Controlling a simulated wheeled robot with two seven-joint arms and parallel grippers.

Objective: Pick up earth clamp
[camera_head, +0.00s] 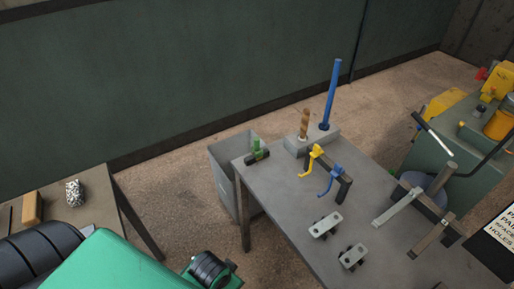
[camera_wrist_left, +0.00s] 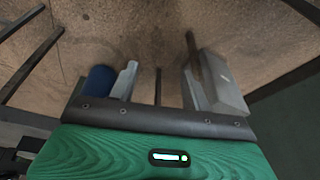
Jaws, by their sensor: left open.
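Several items on the grey table in the head view could be the earth clamp, and I cannot tell which. Two pale grey clamp-like pieces (camera_head: 325,224) lie near its left edge. A yellow hooked piece (camera_head: 317,153) and a blue hooked piece (camera_head: 330,180) hang on a dark rack. A green piece with a dark base (camera_head: 257,150) sits at the far left corner. My left gripper (camera_wrist_left: 160,78) is open in the left wrist view, with only floor and a thin dark post seen between its fingers. Its fingertips do not show in the head view. My right gripper is not in view.
The grey table (camera_head: 274,196) has a block with a blue rod (camera_head: 332,95) and a wooden-coloured rod (camera_head: 304,124). A grey bin (camera_head: 225,180) stands beside it. Another table (camera_head: 95,205) is at left. Floor (camera_head: 165,175) is clear between them.

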